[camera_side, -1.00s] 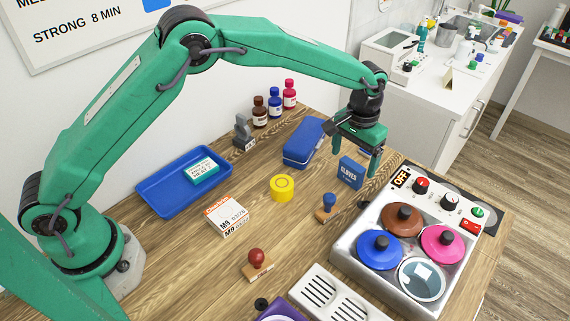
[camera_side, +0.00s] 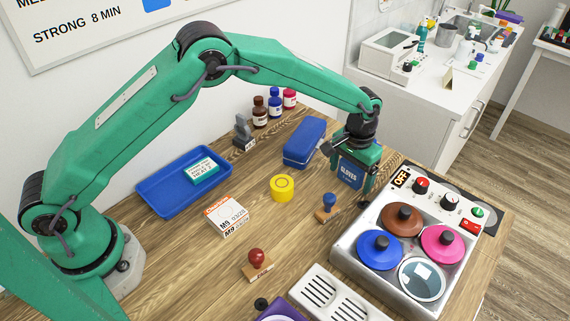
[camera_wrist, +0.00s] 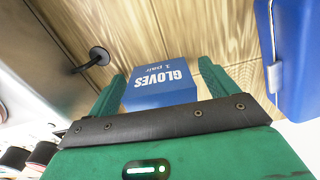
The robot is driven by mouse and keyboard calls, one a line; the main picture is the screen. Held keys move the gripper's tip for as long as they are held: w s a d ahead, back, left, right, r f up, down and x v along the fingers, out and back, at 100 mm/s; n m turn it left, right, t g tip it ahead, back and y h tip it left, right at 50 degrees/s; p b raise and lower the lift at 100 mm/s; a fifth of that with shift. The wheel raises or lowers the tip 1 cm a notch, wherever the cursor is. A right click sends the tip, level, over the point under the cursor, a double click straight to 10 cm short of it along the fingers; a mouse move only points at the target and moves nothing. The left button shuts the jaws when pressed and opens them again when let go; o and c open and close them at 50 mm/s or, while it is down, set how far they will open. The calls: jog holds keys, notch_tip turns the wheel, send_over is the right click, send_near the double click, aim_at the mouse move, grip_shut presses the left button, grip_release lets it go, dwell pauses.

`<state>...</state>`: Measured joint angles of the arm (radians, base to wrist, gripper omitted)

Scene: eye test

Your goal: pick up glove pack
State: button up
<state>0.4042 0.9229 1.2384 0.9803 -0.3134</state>
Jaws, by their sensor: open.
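The glove pack (camera_side: 350,172) is a small blue box with white lettering, standing on the wooden table in the side view. My gripper (camera_side: 350,177) is lowered over it, with one green finger on either side. In the wrist view the glove pack (camera_wrist: 158,87) shows between the two fingertips of my gripper (camera_wrist: 162,88), its label upside down. The jaws are open, and the lower part of the pack is hidden behind the gripper's dark front edge in the wrist view.
A blue case (camera_side: 304,141) lies left of the pack. A blue-handled stamp (camera_side: 327,207) stands in front of it. The metal bath with colored lids (camera_side: 345,245) is close on the right. A yellow tape roll (camera_side: 282,188) and a blue tray (camera_side: 160,200) lie farther left.

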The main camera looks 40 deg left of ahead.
aim_at(353, 166)
dwell(0.3)
jog(key=c, duration=1)
jog(key=shift+c, duration=0.2)
jog(key=shift+r, duration=0.15)
jog(key=shift+r, duration=0.55)
jog(key=r, duration=0.3)
jog(key=shift+s+d+r, duration=0.1)
jog(key=shift+s+d, duration=0.1)
jog(key=s+d+r, duration=0.6)
jog(key=s, duration=0.3)
jog(key=shift+d+r, duration=0.2)
jog(key=shift+d, duration=0.05)
